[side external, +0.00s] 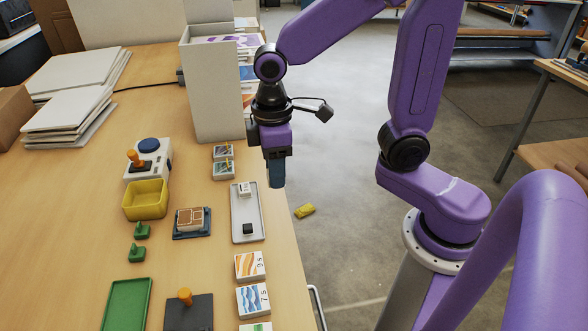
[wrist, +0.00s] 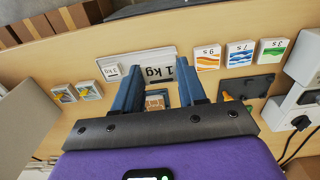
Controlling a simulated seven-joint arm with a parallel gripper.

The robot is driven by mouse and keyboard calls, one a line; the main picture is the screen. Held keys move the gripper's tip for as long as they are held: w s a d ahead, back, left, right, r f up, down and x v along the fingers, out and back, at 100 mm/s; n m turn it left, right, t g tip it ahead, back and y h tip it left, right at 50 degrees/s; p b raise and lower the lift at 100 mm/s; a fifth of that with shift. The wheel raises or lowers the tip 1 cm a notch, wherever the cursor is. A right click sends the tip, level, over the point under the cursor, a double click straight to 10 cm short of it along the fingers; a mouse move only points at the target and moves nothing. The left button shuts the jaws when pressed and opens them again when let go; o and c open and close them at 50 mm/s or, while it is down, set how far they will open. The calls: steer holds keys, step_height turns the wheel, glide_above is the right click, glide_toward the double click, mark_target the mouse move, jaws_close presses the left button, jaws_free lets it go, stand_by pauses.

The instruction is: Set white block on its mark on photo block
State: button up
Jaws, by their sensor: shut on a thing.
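In the side view I cannot make out this block at the fingers. A block with a brown and tan picture (side external: 190,219), possibly the photo block, sits on a dark blue base (side external: 206,232) on the table, left of the gripper. Part of it shows between the fingers in the wrist view (wrist: 157,101). Its mark is too small to tell.
A light tray (side external: 243,207) near the table edge holds a small white block (side external: 244,189) and a black block (side external: 247,229). Two picture tiles (side external: 222,169), a yellow bin (side external: 146,199) and a tall white box (side external: 215,90) stand nearby.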

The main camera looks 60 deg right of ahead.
steer(key=w+a, duration=0.6)
steer(key=w, duration=0.3)
glide_toward(185, 217)
steer(key=shift+f, duration=3)
steer(key=shift+f, duration=0.35)
steer(key=o, duration=0.7)
steer(key=shift+o, duration=0.2)
steer(key=shift+r, duration=0.2)
